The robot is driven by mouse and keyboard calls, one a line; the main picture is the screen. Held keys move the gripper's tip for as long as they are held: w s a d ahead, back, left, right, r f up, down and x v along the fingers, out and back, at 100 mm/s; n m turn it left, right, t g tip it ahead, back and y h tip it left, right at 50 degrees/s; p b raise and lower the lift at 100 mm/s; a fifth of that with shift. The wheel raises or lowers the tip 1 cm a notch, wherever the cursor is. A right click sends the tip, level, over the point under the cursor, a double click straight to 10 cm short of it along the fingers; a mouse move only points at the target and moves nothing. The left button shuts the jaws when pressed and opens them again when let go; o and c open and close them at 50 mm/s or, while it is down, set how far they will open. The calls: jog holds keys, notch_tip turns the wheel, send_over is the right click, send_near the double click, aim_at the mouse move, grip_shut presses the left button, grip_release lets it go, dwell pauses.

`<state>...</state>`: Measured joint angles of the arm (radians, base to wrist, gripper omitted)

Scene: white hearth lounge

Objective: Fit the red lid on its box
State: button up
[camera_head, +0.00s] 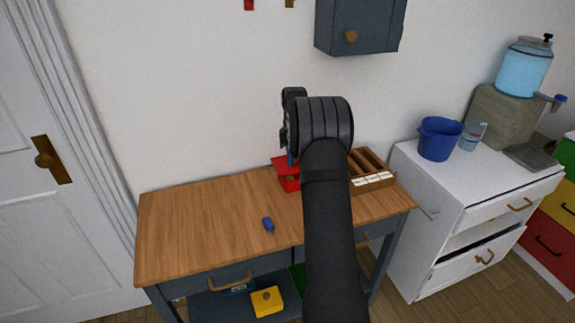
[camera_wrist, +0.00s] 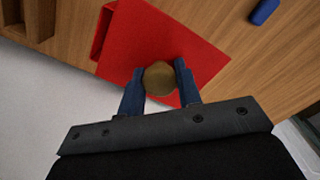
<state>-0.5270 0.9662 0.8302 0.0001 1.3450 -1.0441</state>
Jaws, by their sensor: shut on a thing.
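The red lid (camera_wrist: 165,45) is a flat square plate with a round brass-coloured knob (camera_wrist: 160,78). My gripper (camera_wrist: 160,82) is shut on the knob, with one blue finger on each side. Part of the red box (camera_wrist: 103,32) shows past the lid's left edge in the wrist view, so the lid sits offset over it there. In the head view the box (camera_head: 290,184) stands on the wooden table, with the lid (camera_head: 281,161) at its top. My arm hides part of both, and I cannot tell whether lid and box touch.
A compartmented wooden tray (camera_head: 386,181) with white labels stands right of the box. A small blue object (camera_head: 268,225) lies on the wooden table (camera_head: 195,225); the table's left half is clear. A yellow box (camera_head: 266,303) is on the shelf below. A wall cabinet (camera_head: 365,22) hangs above.

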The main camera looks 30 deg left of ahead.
jog(key=w, duration=0.5)
jog(key=shift+a, duration=0.15)
jog(key=shift+f, duration=2.85)
jog(key=shift+f, duration=0.45)
jog(key=o, duration=1.5)
jog(key=shift+r, duration=0.15)
jog(key=shift+r, duration=3.35)
